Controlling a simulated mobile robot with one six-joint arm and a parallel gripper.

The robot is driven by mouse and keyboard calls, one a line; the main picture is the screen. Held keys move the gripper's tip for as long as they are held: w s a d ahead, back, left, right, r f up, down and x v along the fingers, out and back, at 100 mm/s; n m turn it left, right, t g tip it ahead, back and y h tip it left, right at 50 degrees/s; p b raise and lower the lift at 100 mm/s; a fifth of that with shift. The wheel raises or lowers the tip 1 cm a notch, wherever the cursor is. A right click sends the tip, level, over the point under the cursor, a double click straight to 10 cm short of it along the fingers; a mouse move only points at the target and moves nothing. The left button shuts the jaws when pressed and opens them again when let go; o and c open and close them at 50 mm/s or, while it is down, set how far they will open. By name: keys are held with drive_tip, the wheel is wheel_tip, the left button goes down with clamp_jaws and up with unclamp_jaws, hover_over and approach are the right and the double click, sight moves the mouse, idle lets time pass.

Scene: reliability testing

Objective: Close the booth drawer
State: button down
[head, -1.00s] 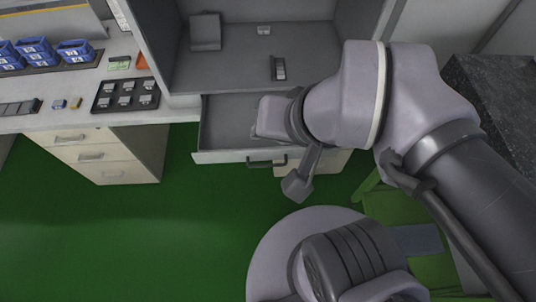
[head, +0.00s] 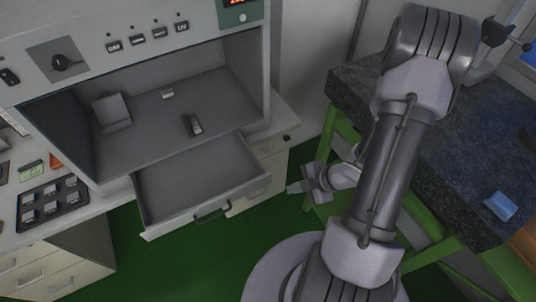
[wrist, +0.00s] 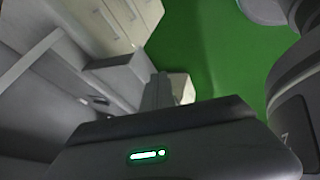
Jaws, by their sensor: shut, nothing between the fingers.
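The booth drawer (head: 203,186) is pulled out below the booth (head: 165,105) in the head view. Its tray is empty, and a dark bar handle (head: 212,211) sits on its front panel. My gripper (head: 290,188) is just right of the drawer's front right corner, pointing left toward it. It looks apart from the handle. It is shut and empty. Which drawer parts appear at the left there is hard to tell.
Inside the booth lie a small dark device (head: 193,125) and a grey plate (head: 112,112). A black tray (head: 52,203) rests on the left counter. A dark stone-topped table (head: 440,135) with green legs stands at the right. Green floor lies open in front.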

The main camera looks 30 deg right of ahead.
drive_tip(key=shift+w+a+f+b, duration=0.75)
drive_tip(key=shift+w+f+b, duration=0.05)
drive_tip(key=shift+w+f, duration=0.65)
drive_tip(key=shift+w+a+f+b, duration=0.75)
drive_tip(key=shift+w+f+b, duration=0.1)
drive_tip(key=shift+w+f, duration=0.55)
drive_tip(key=shift+w+a+f+b, duration=0.8)
drive_tip(key=shift+w+f, duration=0.5)
drive_tip(key=shift+w, duration=0.2)
